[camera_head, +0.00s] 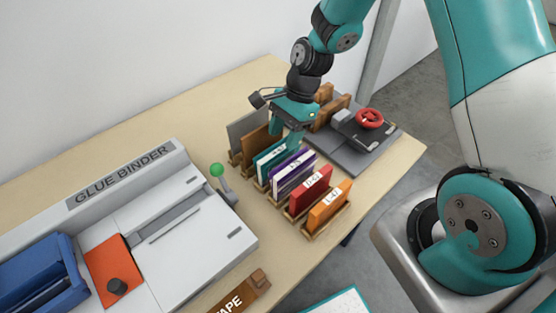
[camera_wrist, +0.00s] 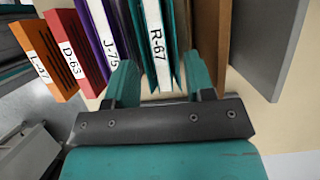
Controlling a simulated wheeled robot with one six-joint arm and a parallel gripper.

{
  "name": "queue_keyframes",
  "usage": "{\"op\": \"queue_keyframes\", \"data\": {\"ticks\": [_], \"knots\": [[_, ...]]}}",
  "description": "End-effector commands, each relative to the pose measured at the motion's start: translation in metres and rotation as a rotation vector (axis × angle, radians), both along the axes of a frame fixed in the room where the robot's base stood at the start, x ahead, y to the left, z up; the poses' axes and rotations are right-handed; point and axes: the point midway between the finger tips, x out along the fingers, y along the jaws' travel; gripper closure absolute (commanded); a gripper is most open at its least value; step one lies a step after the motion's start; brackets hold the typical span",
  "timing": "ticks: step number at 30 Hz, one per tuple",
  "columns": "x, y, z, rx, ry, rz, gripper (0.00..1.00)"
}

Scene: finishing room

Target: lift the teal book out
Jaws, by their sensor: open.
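The teal book (camera_head: 268,161) stands upright in the row of books, between a brown panel and the purple book. In the wrist view the teal book (camera_wrist: 147,12) shows a white spine label reading R-67. My gripper (camera_wrist: 161,72) is open, with one finger to each side of the teal book's spine in that view. The left finger lies toward the purple book (camera_wrist: 101,30), and the right finger toward the brown panel. In the head view my gripper (camera_head: 293,138) is at the teal book's upper end. Whether the fingers touch the book cannot be told.
The red book (camera_head: 312,188) and orange book (camera_head: 329,205) stand nearer in the row. The brown panel (camera_head: 262,140) and a grey panel (camera_head: 246,132) stand behind. The glue binder (camera_head: 150,215) with its green-knobbed lever is left. A red-handwheel device (camera_head: 369,118) is right.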

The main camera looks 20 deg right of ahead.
Motion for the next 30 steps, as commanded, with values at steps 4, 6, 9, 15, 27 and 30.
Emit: {"op": "queue_keyframes", "data": {"ticks": [4, 6, 9, 15, 27, 30], "knots": [[-0.003, 0.004, -0.009, 0.0, 0.004, 0.002, 0.51], [-0.005, 0.008, -0.018, -0.001, 0.006, 0.002, 0.51], [-0.007, 0.014, -0.032, -0.001, 0.004, 0.001, 0.51], [-0.008, 0.02, -0.049, -0.001, 0.0, 0.0, 0.51], [-0.008, 0.02, -0.051, -0.001, -0.001, 0.0, 0.51], [-0.008, 0.02, -0.052, 0.0, -0.001, 0.0, 0.51]]}}
